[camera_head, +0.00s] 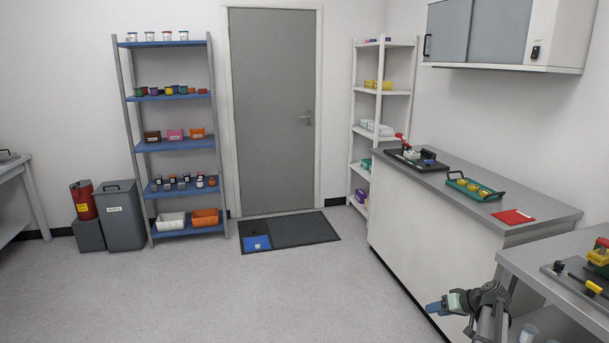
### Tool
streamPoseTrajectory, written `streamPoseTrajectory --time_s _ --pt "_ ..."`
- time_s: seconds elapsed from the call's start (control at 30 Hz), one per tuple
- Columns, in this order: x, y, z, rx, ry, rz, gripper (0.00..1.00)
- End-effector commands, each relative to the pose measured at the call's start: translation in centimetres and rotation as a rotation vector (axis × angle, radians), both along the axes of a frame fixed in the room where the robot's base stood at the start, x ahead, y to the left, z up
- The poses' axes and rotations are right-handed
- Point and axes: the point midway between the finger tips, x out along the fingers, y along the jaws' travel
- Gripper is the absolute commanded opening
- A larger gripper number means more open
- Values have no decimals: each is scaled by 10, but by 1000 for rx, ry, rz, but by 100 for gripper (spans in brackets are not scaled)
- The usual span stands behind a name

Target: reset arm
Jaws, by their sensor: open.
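My gripper (436,307) is in the lower right of the head view, at the end of my bent arm (487,300). It points left, over the open floor and in front of the white counter's side. Its blue fingertips are small in the picture, and nothing shows between them. It looks apart from the counter and the bench.
The grey-topped counter (545,207) holds a green tray (475,188) with yellow items, a red mat (513,217) and a black-based device (412,160). A bench (560,263) with a yellow-and-red device stands close right of my arm. The floor (290,290) is clear left.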

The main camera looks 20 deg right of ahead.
Motion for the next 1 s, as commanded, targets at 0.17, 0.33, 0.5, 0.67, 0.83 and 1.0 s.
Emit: streamPoseTrajectory --time_s 0.17,0.33,0.5,0.67,0.83,1.0 --pt "2 79 -72 54 145 41 47" --pt "-9 146 -131 82 285 74 47" --pt "-32 212 -184 91 427 110 47" --pt "-62 270 -228 82 558 143 47" --pt "-103 323 -268 52 694 179 47" --pt "-152 369 -301 6 825 212 47"
